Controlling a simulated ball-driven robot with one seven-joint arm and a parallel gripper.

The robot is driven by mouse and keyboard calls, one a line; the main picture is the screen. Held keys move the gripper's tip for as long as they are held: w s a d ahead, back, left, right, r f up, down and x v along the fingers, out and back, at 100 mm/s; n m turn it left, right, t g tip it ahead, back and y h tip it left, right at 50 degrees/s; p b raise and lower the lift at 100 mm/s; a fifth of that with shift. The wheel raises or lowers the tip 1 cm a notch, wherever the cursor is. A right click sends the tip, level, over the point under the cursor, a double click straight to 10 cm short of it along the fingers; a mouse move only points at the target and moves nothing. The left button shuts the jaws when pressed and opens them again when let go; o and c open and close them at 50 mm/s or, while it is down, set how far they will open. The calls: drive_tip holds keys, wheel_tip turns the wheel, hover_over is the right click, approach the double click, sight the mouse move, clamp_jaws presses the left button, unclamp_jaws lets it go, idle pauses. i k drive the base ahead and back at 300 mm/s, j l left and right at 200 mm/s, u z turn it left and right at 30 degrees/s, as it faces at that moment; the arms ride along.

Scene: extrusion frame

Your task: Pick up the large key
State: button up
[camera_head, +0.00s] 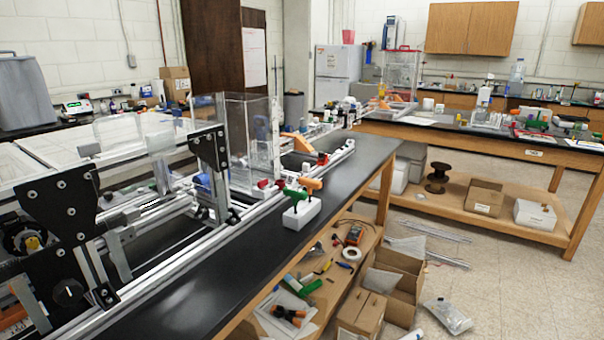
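A white block (301,213) stands upright on the black bench top (262,240), near its right edge. A green T-shaped handle (294,194) and an orange T-shaped handle (310,184) stick up from it. These look like T-handle keys; their lower parts are hidden in the block. I cannot tell for sure which is the large key. My gripper is not in view.
A metal extrusion frame (160,255) with black plates fills the bench's left side, close to the block. The bench top in front of the block is clear. A lower shelf (262,323) holds loose tools. Cardboard boxes (395,280) stand nearby.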

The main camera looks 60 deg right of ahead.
sight(311, 184)
drive_tip(key=z, duration=1.2)
drive_tip(key=i+l+u, duration=0.2)
drive_tip(key=u, duration=0.25)
